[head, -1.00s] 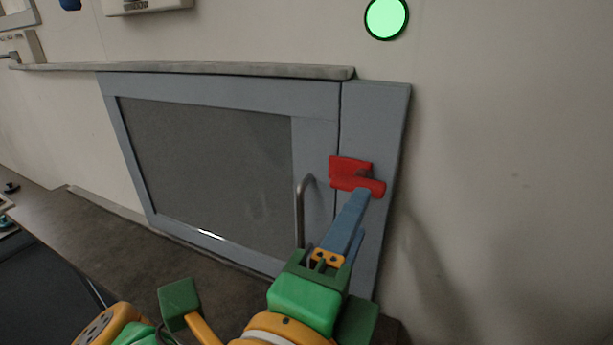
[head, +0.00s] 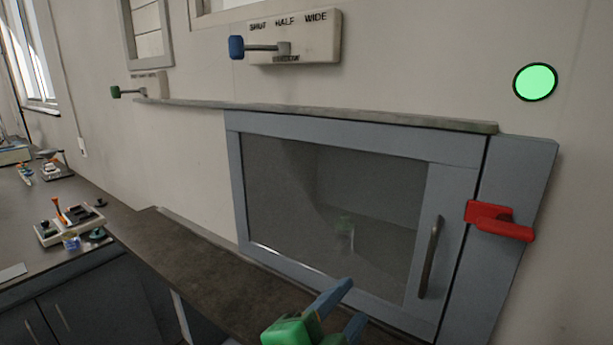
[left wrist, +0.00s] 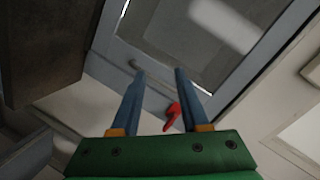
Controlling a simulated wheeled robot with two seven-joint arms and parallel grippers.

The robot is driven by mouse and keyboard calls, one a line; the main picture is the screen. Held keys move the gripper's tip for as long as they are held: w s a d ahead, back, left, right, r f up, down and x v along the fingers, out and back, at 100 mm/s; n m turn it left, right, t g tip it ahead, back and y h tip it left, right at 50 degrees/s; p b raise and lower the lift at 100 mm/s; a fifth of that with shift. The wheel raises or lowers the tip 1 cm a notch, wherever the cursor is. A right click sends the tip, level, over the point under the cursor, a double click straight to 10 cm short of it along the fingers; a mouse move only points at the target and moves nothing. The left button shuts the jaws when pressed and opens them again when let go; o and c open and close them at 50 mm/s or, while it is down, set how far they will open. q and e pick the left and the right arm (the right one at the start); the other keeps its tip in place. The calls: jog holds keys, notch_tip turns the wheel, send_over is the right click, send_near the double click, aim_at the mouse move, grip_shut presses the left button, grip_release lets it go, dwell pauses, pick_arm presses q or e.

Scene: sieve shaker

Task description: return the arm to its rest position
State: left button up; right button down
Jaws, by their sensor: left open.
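My left gripper (head: 346,306) is at the bottom of the head view, in front of and below the grey-framed cabinet door (head: 345,137). Its two blue fingers are spread apart with nothing between them. In the left wrist view the same gripper (left wrist: 158,78) points toward the door (left wrist: 190,50). The red latch (head: 500,220) on the right side of the door frame is clear of the fingers; it also shows in the left wrist view (left wrist: 172,115). The door looks shut. My right gripper is not in view.
A brown ledge (head: 215,270) runs below the door. A wall lever with a blue knob (head: 237,47) sits above, beside a panel marked SHUT, HALF, WIDE. A round green light (head: 535,82) is at upper right. A dark counter at left holds a small control box (head: 70,222).

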pick_arm(q)
jog(key=s+a+f+n+g+y, duration=0.1)
jog(key=a+f+n+g+y, duration=0.2)
jog(key=a+f+n, duration=0.65)
jog(key=s+a+f+n+g+y, duration=0.2)
jog(key=a+f, duration=0.2)
jog(key=f, duration=1)
jog(key=s+a+f+n+g+y, duration=0.35)
jog(key=s+a+f, duration=0.45)
jog(key=s+f, duration=0.3)
notch_tip(320, 180, down, 16)
jog(key=s+g, duration=0.2)
jog(key=s+a+f+g, duration=0.1)
jog(key=s+a+f, duration=0.1)
jog(key=s+f, duration=0.9)
jog(key=shift+s+a, duration=0.35)
jog(key=shift+s, duration=0.55)
jog(key=shift+h, duration=0.25)
